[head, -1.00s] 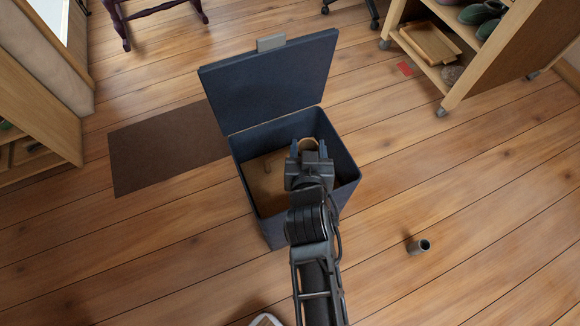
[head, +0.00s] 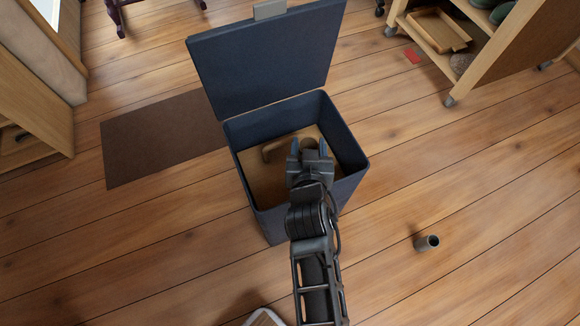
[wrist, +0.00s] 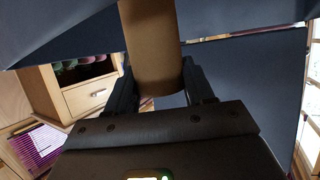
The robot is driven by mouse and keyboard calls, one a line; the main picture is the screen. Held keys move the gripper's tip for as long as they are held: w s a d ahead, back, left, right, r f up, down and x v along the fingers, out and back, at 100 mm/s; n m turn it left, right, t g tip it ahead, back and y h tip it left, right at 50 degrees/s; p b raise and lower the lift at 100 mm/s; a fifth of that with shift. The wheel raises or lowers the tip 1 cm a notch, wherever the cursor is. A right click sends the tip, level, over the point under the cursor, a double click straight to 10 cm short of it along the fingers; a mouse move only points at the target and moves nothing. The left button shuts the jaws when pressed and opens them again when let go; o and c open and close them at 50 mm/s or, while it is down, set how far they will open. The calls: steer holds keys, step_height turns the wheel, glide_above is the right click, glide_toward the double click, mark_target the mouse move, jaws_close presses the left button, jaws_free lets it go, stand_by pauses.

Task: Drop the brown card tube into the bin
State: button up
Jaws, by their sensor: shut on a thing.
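The brown card tube (wrist: 151,45) shows in the wrist view between the two fingers of my gripper (wrist: 158,88), which is shut on it. In the head view my gripper (head: 309,147) is over the opening of the dark blue bin (head: 353,158). The tube is mostly hidden there behind the gripper. The bin's lid (head: 268,60) stands open at the back.
A small grey-brown hollow cylinder (head: 427,242) stands on the floor right of the bin. A dark brown mat (head: 160,146) lies to the left. A wheeled wooden shelf unit (head: 478,62) is at the upper right, a wooden cabinet (head: 38,105) at the left.

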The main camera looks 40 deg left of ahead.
steer(key=shift+f, duration=0.1)
steer(key=o, duration=1.4)
steer(key=p+v, duration=0.1)
steer(key=v, duration=0.6)
steer(key=shift+s+d+r+p, duration=0.2)
steer(key=shift+s+r+p, duration=0.1)
steer(key=shift+p, duration=0.1)
